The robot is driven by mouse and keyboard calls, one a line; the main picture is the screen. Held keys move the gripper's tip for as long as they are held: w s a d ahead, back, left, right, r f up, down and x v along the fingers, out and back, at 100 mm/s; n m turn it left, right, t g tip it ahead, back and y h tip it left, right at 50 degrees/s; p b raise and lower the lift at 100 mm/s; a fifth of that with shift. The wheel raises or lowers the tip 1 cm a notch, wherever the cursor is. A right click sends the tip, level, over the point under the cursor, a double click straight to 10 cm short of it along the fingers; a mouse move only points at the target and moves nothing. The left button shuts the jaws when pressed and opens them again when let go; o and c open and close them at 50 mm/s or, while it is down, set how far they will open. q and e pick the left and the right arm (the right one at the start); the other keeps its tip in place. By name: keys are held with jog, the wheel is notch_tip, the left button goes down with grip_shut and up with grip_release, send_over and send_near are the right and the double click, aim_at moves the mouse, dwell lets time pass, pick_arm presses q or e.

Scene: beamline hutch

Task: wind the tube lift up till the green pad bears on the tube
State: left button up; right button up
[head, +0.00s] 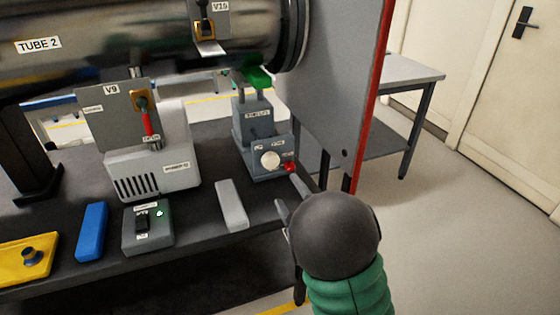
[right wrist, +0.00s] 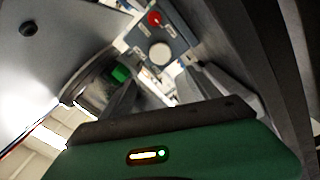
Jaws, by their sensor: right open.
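The tube lift (head: 252,128) is a blue-grey box with a narrower top, near the right end of the dark bench. Its front has a round white dial or hub (head: 270,160) and a red knob (head: 290,168) at lower right. The green pad (head: 259,77) sits above it, just under the shiny tube (head: 150,45) marked TUBE 2. I cannot tell whether pad and tube touch. My right gripper (head: 292,197) is open and empty, in front of and below the red knob. The right wrist view shows the red knob (right wrist: 154,19) and green pad (right wrist: 120,73) beyond the fingers. My left gripper is out of view.
A grey upright panel (head: 335,85) with a red edge stands right of the lift. A grey block (head: 231,205), a switch box (head: 148,228) and a blue block (head: 92,231) lie on the bench. The V9 unit (head: 152,170) stands left. Floor at right is clear.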

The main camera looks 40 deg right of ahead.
aim_at(272, 164)
jog(key=w+d+m+p, duration=0.1)
jog(key=w+m+p, duration=0.1)
jog(key=w+m, duration=0.2)
jog(key=w+d+m+p, duration=0.1)
jog(key=w+m+p, duration=0.2)
jog(key=w+m, duration=0.1)
jog(key=w+d+f+m+p, duration=0.1)
jog(key=w+d+m+p, duration=0.1)
jog(key=w, duration=0.4)
jog(key=shift+m+p, duration=0.5)
jog(key=shift+m, duration=0.5)
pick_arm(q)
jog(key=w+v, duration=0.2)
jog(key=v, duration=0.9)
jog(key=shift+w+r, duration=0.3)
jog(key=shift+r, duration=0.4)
pick_arm(e)
jog(key=c, duration=1.3)
jog(key=shift+n+b, duration=0.4)
jog(key=shift+n, duration=0.8)
jog(key=shift+c, duration=0.2)
jog(key=shift+n, duration=1)
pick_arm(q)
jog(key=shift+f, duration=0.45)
